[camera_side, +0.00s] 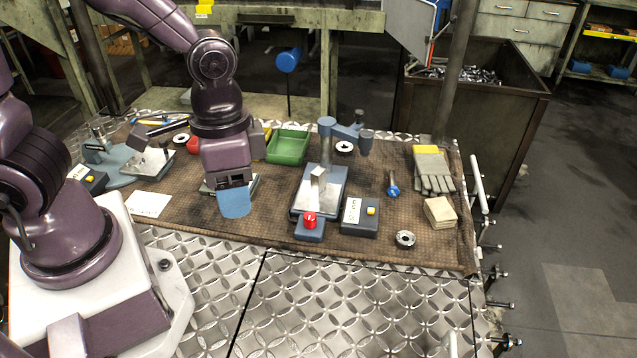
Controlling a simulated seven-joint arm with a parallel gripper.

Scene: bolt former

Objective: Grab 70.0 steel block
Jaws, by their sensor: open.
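Another metal block (157,157) sits tilted on the fixture at the left. No 70.0 marking is readable on either block, so I cannot tell which one carries that size.
The blue press (327,150) rises right of my gripper. A red button box (309,228), a grey control box (360,216), a green tray (288,147) and gloves (431,168) lie around it. The bare mat (270,235) is free in front of my gripper.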

